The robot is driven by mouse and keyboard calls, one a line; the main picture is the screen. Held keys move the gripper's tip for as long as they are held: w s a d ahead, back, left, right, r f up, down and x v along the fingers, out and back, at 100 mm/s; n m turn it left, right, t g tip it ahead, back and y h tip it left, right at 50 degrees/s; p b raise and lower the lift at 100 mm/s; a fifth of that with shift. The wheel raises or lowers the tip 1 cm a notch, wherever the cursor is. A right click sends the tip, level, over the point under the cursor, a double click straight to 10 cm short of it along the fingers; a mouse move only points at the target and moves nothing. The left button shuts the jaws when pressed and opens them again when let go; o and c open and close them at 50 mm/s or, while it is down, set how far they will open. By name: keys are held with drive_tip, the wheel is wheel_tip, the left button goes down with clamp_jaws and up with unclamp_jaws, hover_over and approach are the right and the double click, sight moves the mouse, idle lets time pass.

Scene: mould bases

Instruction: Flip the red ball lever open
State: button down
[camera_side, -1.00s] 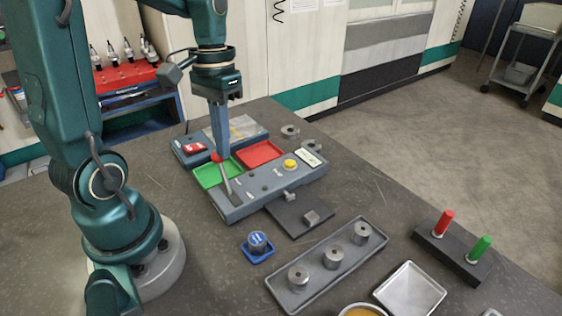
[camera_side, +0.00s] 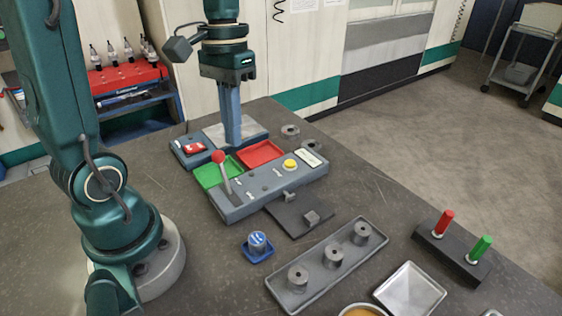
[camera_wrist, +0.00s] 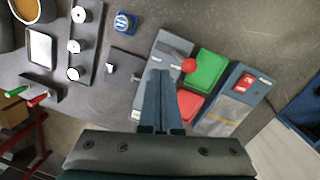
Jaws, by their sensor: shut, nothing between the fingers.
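The red ball lever (camera_side: 218,157) stands on the left end of the grey control panel (camera_side: 283,186). Its rod slants up and to the left, with the ball at the top, over the edge of the green tray. In the wrist view the red ball (camera_wrist: 189,65) shows beside the green tray. My gripper (camera_side: 233,143) is shut and empty, pointing down behind the panel. It is apart from the lever, to the right of the ball in the side view. In the wrist view its fingers (camera_wrist: 161,130) are together and hide part of the panel.
A green tray (camera_side: 208,176) and a red tray (camera_side: 260,153) lie behind the panel. A grey box with a red switch (camera_side: 194,148) stands further back. A yellow button (camera_side: 290,164) is on the panel. A rack of metal cylinders (camera_side: 316,276) lies in front.

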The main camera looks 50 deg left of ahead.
wheel_tip(320, 180, up, 8)
drive_tip(key=a, duration=0.2)
drive_tip(key=shift+w+a, duration=0.3)
drive_tip(key=shift+a, duration=0.05)
drive_tip(key=s+d+m+t, duration=0.2)
drive_tip(key=s+d, duration=0.2)
drive_tip(key=d, duration=0.1)
drive_tip(key=s+d+f+m+t+y, duration=0.1)
drive_tip(key=d+f+t, duration=0.2)
drive_tip(key=f, duration=0.4)
drive_tip(key=shift+s+d+f+t, duration=0.15)
drive_tip(key=shift+d+f+t, duration=0.1)
drive_tip(key=shift+t, duration=0.45)
